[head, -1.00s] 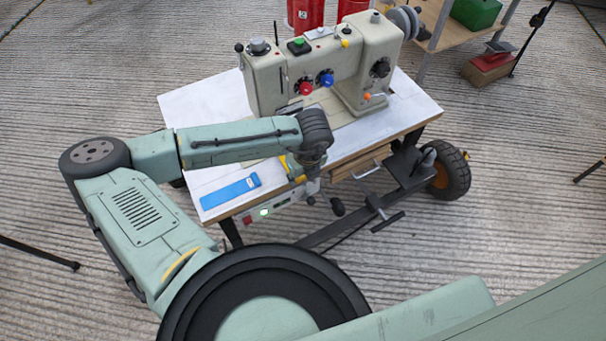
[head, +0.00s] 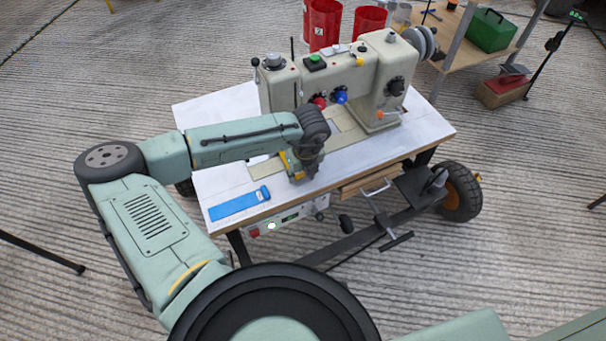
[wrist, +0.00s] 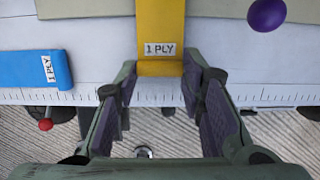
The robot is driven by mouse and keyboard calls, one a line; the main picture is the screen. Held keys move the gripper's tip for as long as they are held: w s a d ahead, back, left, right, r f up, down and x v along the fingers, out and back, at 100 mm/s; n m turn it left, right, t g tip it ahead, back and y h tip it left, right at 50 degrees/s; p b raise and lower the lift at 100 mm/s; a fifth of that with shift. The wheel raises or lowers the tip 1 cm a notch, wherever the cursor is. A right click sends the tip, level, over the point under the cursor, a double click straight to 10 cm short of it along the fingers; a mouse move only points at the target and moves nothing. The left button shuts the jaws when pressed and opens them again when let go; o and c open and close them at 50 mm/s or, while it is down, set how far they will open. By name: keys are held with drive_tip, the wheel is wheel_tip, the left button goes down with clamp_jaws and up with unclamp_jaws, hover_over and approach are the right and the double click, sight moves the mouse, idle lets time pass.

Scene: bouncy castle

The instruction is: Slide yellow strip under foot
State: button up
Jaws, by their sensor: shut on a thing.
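The yellow strip (wrist: 161,24) with a "1 PLY" label lies along the tabletop in the wrist view. Its near end is folded or thickened and sits between the fingers of my gripper (wrist: 161,76), which is shut on it. In the head view my gripper (head: 303,166) is low over the white table in front of the sewing machine (head: 345,75). Only small bits of yellow show around it there. The machine's foot is hidden behind my arm, so I cannot tell how the strip's far end lies to it.
A blue strip (head: 238,205), also labelled "1 PLY" in the wrist view (wrist: 30,69), lies left of my gripper on the white table (head: 215,115). A purple ball (wrist: 266,14) is at upper right there. The table's right front is clear.

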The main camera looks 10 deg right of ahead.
drive_tip(key=shift+f, duration=0.1)
idle(0.7)
drive_tip(key=o, duration=0.9)
drive_tip(key=shift+o, duration=0.2)
wheel_tip(320, 180, up, 12)
drive_tip(key=s, duration=0.2)
drive_tip(key=shift+s+d, duration=0.2)
drive_tip(key=shift+f, duration=0.15)
